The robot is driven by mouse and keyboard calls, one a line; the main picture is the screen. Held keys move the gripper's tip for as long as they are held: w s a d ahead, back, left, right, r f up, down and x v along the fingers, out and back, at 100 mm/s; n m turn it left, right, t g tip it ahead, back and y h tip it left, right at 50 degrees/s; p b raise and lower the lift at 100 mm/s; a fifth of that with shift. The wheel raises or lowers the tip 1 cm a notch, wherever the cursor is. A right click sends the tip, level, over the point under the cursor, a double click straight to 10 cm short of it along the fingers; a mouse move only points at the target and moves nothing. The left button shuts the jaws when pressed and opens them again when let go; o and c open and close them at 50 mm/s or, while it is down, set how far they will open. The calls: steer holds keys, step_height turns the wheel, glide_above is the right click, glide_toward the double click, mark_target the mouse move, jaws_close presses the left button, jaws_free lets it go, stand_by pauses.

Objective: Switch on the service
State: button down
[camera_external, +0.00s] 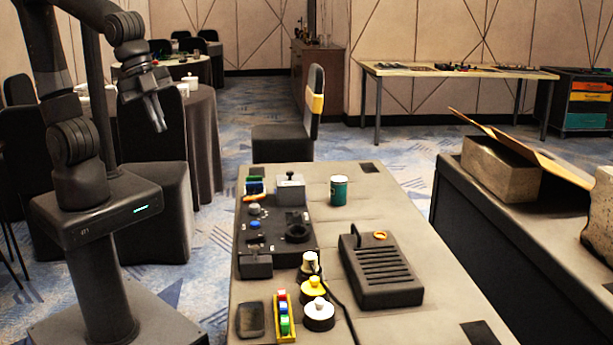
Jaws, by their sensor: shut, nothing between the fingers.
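My gripper (158,122) is shut and empty. It hangs in the air to the left of the table (355,325), pointing down, apart from everything on it. No switch is clearly marked as the service. On the table a small grey box with a dark lever or knob on top (291,190) stands at the back left. A large black ribbed device (381,273) with an orange ring button (380,236) lies to the right. The state of these controls is too small to tell.
A green can (339,190) stands at the table's back. A yellow-topped round piece (313,291), a white-topped one (319,314), a yellow tray of coloured blocks (285,317) and a cable are near the front. A chair (284,143) stands behind. The table's right front is mostly clear.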

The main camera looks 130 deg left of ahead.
steer(key=w+a+f+m+g, duration=0.1)
steer(key=w+a+f+m, duration=0.2)
steer(key=w+a+f, duration=0.35)
steer(key=m+g, duration=0.2)
glide_above(260, 235)
steer(key=s+d, duration=0.2)
step_height(260, 235, down, 8)
steer(key=shift+a, duration=0.1)
steer(key=f, duration=0.4)
steer(key=w+a+f, duration=0.1)
steer(key=f, duration=0.8)
steer(key=shift+w+a+f, duration=0.25)
steer(key=shift+w+f, duration=0.05)
steer(key=shift+w, duration=0.05)
